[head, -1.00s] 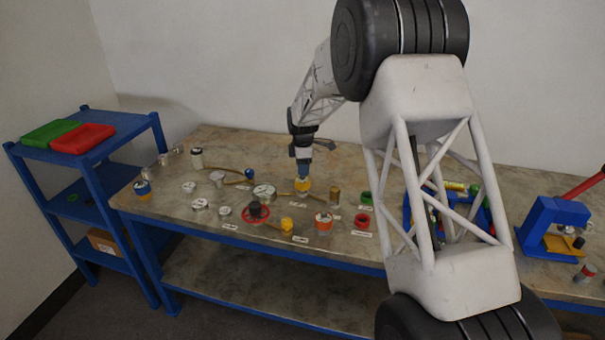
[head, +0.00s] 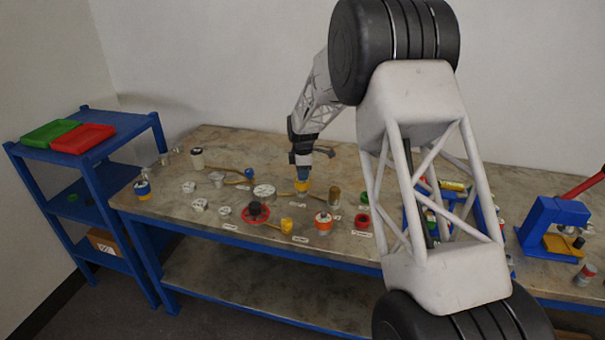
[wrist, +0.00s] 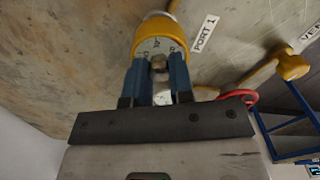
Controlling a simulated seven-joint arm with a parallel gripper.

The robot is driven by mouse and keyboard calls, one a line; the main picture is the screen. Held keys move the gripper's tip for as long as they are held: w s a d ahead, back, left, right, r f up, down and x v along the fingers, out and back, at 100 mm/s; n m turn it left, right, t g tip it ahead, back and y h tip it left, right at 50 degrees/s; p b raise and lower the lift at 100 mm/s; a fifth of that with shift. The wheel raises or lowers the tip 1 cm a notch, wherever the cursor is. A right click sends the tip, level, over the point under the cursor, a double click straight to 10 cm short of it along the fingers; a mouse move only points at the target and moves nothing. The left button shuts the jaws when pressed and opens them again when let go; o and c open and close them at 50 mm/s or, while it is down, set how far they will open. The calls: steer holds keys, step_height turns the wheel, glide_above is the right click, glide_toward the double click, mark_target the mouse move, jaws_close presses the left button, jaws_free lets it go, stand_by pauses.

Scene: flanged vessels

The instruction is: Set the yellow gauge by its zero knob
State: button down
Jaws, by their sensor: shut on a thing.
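The yellow gauge (wrist: 148,32) is at the top of the wrist view, with a yellow rim and a pale dial face with dark marks. Its small metallic zero knob (wrist: 159,64) sits at the dial, between the blue fingers. My gripper (wrist: 158,72) is shut on the knob, one finger on each side. In the head view, my gripper (head: 303,177) points down onto the yellow gauge (head: 303,187) on the bench. The fingers cover part of the dial, and I cannot read its setting.
A "PORT 1" label (wrist: 204,34) lies beside the gauge. A red handwheel (head: 256,212), a yellow pipe end (head: 287,226) and a brown cylinder (head: 334,196) stand nearby on the bench (head: 180,215). A blue press (head: 550,222) is at the right.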

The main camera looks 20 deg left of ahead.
steer(key=shift+m, duration=0.3)
steer(key=m, duration=1.1)
steer(key=shift+m, duration=0.3)
steer(key=m, duration=1.1)
steer(key=shift+m, duration=0.3)
steer(key=c, duration=1)
jaws_free()
